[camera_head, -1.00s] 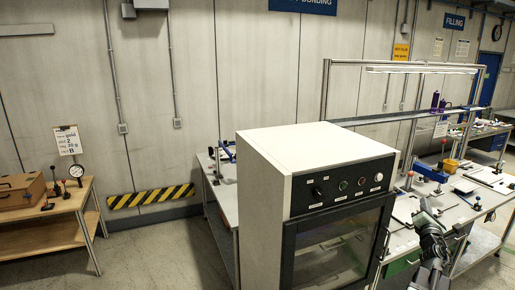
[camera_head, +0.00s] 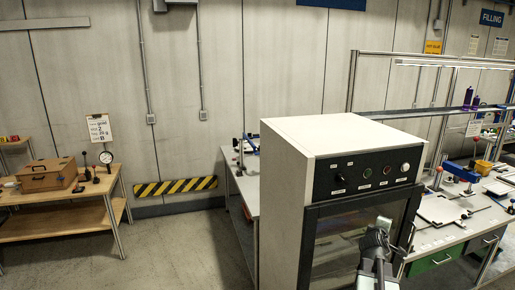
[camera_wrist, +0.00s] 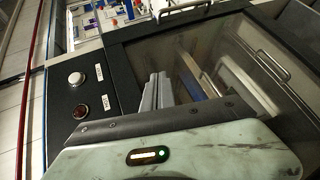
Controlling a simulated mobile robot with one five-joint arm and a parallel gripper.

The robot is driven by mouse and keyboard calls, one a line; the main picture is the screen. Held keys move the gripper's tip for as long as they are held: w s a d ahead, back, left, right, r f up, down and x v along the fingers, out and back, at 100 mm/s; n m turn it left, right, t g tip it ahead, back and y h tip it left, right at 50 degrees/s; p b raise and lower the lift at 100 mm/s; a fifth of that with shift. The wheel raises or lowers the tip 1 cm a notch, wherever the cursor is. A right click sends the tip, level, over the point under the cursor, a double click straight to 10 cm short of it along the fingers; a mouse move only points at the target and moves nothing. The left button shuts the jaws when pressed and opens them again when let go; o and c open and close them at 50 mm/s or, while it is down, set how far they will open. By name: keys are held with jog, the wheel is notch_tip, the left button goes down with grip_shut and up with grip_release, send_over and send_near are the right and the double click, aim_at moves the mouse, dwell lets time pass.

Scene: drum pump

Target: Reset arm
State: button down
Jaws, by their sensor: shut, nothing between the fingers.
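My gripper (camera_head: 379,232) is in front of the glass door of a cream cabinet oven (camera_head: 285,190) in the head view. Its fingers are shut and empty. In the wrist view my gripper's grey fingers (camera_wrist: 157,92) lie together, with the oven door's window (camera_wrist: 225,75) behind them. The oven's black control panel (camera_wrist: 70,92) shows to their left there, with a white button and a red one. I cannot tell from these views how far the fingers are from the door.
A wooden table (camera_head: 70,217) at the left holds a wooden box (camera_head: 47,174) and a dial gauge (camera_head: 106,158). A workbench (camera_head: 425,235) with tools stands right of the oven. A grey bench (camera_head: 243,190) stands behind its left side. Floor at the left front is clear.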

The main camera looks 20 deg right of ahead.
jog(key=w+a+f+m+g+y+b, duration=0.1)
jog(key=a+f+m+y, duration=0.1)
jog(key=a+f, duration=0.55)
jog(key=w+a+f+m+g+y+b, duration=0.15)
jog(key=a+f, duration=0.25)
jog(key=a, duration=0.6)
jog(key=w+a+f+m+g+y+b, duration=0.1)
jog(key=w+a+f+y+b, duration=0.15)
jog(key=a+f, duration=0.5)
jog(key=s+a+f+g+y+b, duration=0.1)
jog(key=s+a+f+y, duration=0.1)
jog(key=a, duration=0.7)
jog(key=s+a+f+m+g+y+b, duration=0.1)
jog(key=s+a, duration=0.3)
jog(key=a, duration=0.5)
jog(key=s+a+f+m+g+y+b, duration=0.1)
jog(key=s+a+f+g+y, duration=0.1)
jog(key=a, duration=0.8)
jog(key=shift+s+f+g+y, duration=0.3)
jog(key=shift+s+f+g, duration=0.3)
jog(key=shift+s, duration=0.25)
jog(key=shift+m, duration=0.25)
